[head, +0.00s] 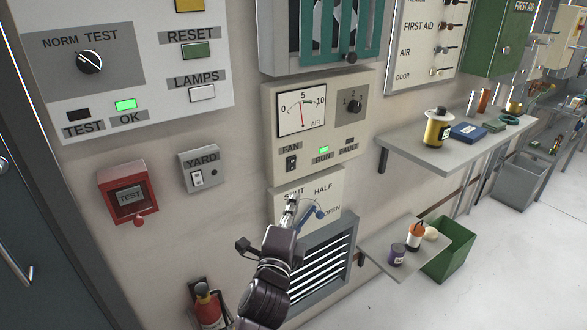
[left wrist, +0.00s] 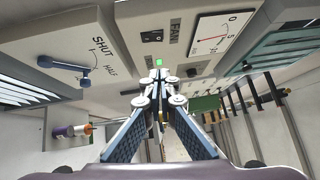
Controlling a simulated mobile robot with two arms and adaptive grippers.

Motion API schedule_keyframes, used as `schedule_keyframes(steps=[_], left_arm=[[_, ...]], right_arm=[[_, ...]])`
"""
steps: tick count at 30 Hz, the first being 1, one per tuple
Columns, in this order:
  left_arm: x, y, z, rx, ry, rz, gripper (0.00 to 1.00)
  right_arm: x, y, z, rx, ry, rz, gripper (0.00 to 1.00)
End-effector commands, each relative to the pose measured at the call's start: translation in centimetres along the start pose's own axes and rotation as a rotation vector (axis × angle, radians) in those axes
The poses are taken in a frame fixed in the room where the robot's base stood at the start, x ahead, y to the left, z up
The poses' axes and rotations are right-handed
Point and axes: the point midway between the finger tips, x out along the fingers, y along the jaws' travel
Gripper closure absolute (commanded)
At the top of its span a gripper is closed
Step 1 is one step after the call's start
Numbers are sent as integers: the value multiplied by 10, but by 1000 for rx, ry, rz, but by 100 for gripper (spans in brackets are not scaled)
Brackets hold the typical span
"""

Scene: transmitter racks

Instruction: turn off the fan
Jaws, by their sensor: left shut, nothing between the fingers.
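The beige fan panel (head: 350,135) is on the wall and has an air gauge (head: 302,110) and a knob. Its FAN switch (head: 291,163) is a small black rocker at the lower left. The RUN lamp (head: 323,150) beside it glows green; the FAULT lamp is dark. The switch also shows in the left wrist view (left wrist: 152,36), beyond the fingers and a little above the tips. My left gripper (head: 292,203) is shut and empty, below the switch and apart from it as seen in the head view. Its fingers meet in the left wrist view (left wrist: 163,78).
A SHUT/HALF/OPEN plate with a blue lever (head: 313,214) is close beside the gripper. A louvred vent (head: 325,260) is below. The YARD switch (head: 198,178) and red TEST box (head: 128,195) are left. Shelves (head: 460,150) with bottles jut out right.

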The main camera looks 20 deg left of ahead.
Motion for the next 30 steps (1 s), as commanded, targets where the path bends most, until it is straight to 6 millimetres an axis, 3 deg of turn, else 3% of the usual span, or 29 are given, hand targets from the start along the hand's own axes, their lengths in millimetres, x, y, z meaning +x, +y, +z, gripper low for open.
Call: schedule_keyframes(steps=[5, 12, 21, 30], left_arm=[[11, -1, 0, -1, 0, -1, 100], [52, -2, 0, -2, 0, 0, 100], [102, -1, 0, -4, 0, 1, 100], [126, -1, 26, -1, 1, 1, 100]], right_arm=[[-2, 2, -1, -1, 1, 2, 60], [-10, 4, -13, -1, 19, 4, 60], [-15, 1, -15, 1, 21, 1, 60], [-28, -2, -16, 3, 20, -3, 60]])
